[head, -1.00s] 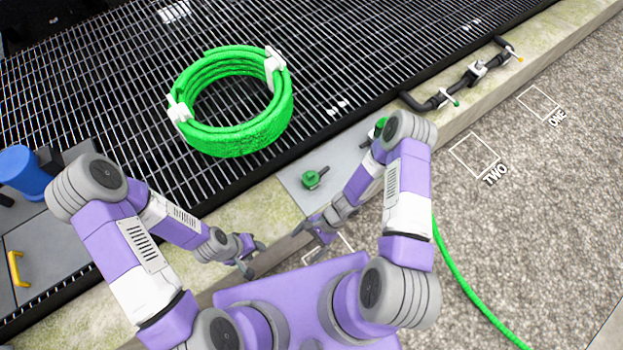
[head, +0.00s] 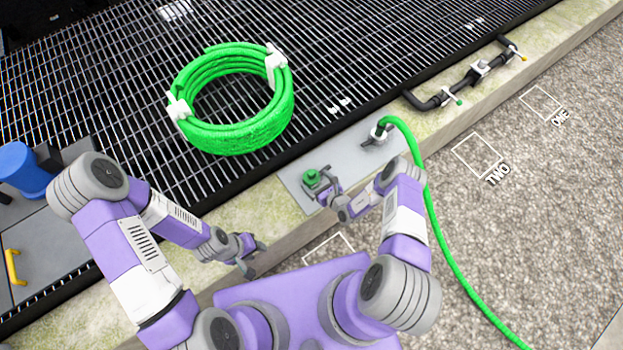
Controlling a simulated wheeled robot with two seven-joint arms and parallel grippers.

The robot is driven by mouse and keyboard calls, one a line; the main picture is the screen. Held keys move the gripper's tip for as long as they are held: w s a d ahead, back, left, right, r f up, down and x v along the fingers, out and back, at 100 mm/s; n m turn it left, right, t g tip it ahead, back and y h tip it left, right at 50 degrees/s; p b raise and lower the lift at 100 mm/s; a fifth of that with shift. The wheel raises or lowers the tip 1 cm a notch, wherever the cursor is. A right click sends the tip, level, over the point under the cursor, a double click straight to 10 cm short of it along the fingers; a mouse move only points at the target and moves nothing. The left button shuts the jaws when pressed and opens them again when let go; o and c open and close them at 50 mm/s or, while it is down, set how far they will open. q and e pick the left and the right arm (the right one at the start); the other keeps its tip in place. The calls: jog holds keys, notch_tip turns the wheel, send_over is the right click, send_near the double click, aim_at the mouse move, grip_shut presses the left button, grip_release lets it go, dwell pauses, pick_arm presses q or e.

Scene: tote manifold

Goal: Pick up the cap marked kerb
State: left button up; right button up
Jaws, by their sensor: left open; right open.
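A green cap (head: 311,177) sits on a fitting on the grey plate (head: 350,157) set in the kerb. No marking on it can be read at this size. My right gripper (head: 323,184) is open, with its fingers right beside the cap on its right side. I cannot tell whether they touch it or reach around it. My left gripper (head: 252,261) is open and empty, over the kerb's front edge, lower left of the cap.
A green hose (head: 440,235) runs from a fitting (head: 378,134) on the same plate down across the gravel. A coiled green hose (head: 240,138) lies on the grating. Black pipework (head: 465,80) lies at the upper right. A blue cylinder (head: 24,170) stands at the left.

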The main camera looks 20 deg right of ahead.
aim_at(313, 177)
jog(key=x, duration=0.1)
jog(key=b+x, duration=0.2)
jog(key=x, duration=0.1)
jog(key=shift+d, duration=0.3)
jog(key=shift+w+a+f, duration=0.15)
jog(key=shift+w+f, duration=0.05)
jog(key=shift+w, duration=0.35)
jog(key=c, duration=1.2)
